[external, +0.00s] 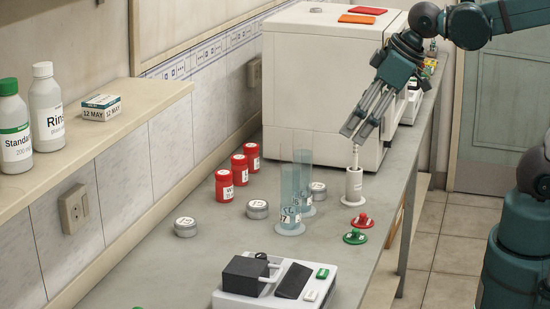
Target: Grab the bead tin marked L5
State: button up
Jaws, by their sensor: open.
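Three small round silver tins with white lids stand on the grey bench: a near tin (186,228), a middle tin (257,209) and a far tin (318,191) just right of the glass cylinders. Their lid marks are too small to read, so I cannot tell which is L5. My gripper (356,134) is open and empty, pointing down and left. It is above the bench, over a white holder and to the upper right of the far tin, apart from all three tins.
Two clear bluish cylinders (290,205) stand between the middle and far tins. Red jars (224,186) stand along the wall. The white holder (353,184) with a thin upright piece is below my gripper. Red and green knobbed pieces (355,237) and a white device (237,300) are nearer.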

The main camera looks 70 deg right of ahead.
jog(key=w+a+r+n+g+p, duration=0.1)
jog(key=w+r+n+g, duration=0.15)
jog(key=w, duration=0.95)
jog(key=n+g+h+p, duration=0.1)
jog(key=n+g+p, duration=0.3)
jog(key=n, duration=0.7)
send_over(185, 222)
jog(key=f, duration=2.3)
jog(key=shift+a+f, duration=0.2)
jog(key=shift+a, duration=0.2)
jog(key=shift+w+a+f, duration=0.1)
jog(key=shift+w+f, duration=0.05)
jog(key=shift+f, duration=0.25)
jog(key=shift+f, duration=0.1)
jog(key=shift+d+f, duration=0.2)
jog(key=shift+f, duration=0.95)
jog(key=shift+f, duration=0.15)
